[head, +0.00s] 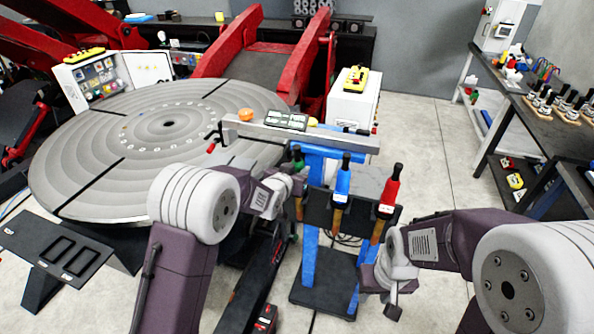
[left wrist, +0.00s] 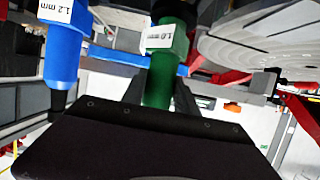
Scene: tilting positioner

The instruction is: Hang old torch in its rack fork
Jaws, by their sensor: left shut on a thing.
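A green torch (head: 298,157), labelled 1.0 mm in the left wrist view (left wrist: 158,80), is held in my left gripper (head: 297,178). The gripper is shut on it, at the left side of the torch rack (head: 318,213). A blue torch (head: 342,182) stands upright in the rack's middle; its 1.2 mm label shows in the left wrist view (left wrist: 62,45). A red torch (head: 389,192) stands at the rack's right. Whether the green torch touches a fork is hidden. My right gripper (head: 392,308) is low, right of the rack; its jaws are unclear.
A large round positioner table (head: 120,165) fills the left. A grey beam (head: 300,137) on a blue stand crosses behind the rack. A white cabinet (head: 352,100) stands behind it. A workbench (head: 545,125) stands at the right, with open floor (head: 440,150) before it.

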